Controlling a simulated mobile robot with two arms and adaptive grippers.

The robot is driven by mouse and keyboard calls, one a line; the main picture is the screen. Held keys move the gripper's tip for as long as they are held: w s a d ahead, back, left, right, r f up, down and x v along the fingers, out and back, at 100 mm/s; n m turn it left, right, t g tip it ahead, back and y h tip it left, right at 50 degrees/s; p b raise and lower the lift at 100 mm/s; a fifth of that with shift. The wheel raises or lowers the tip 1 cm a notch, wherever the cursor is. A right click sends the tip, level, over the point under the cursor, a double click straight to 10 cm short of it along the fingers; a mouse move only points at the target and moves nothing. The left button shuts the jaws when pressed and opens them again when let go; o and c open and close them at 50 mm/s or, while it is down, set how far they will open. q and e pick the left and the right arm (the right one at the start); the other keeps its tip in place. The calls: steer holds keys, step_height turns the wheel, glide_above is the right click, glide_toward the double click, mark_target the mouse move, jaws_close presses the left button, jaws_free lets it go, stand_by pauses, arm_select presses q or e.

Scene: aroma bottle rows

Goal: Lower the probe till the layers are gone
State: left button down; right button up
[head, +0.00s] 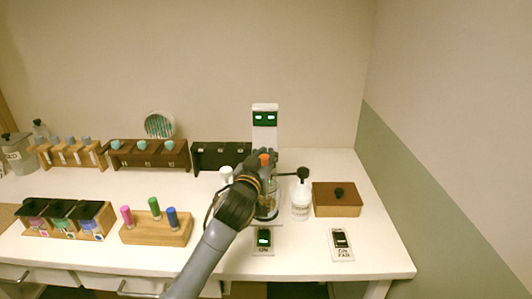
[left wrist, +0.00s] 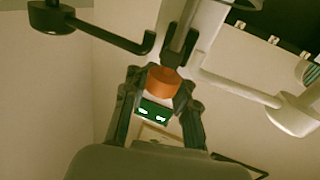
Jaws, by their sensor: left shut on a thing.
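The orange knob (head: 264,158) sits in front of the white stand (head: 265,108) with a green-lit display. My left gripper (head: 264,163) is shut on this knob; the left wrist view shows the orange knob (left wrist: 163,80) between both fingers (left wrist: 160,92). A dark bar lies right against the knob there. The probe itself cannot be made out. A glass vessel (head: 270,205) stands below the gripper, partly hidden by my arm. Its contents and any layers are too small and covered to tell. My right gripper is not in view.
A black-knobbed arm (head: 303,173) overhangs a white jar (head: 300,204). A lidded wooden box (head: 337,200) stands to the right. A lit switch (head: 263,239) and another switch plate (head: 341,243) lie in front. Bottle racks (head: 150,155) and a peg block (head: 157,230) fill the left.

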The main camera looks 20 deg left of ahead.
arm_select(q)
steer(key=c, duration=1.3)
jaws_free()
steer(key=shift+s+r, duration=0.1)
steer(key=shift+s, duration=0.05)
steer(key=shift+o, duration=1.4)
steer(key=shift+s+r, duration=0.15)
steer(key=shift+s, duration=0.2)
steer(key=s, duration=1.1)
steer(key=shift+s, duration=0.4)
steer(key=shift+d, duration=0.1)
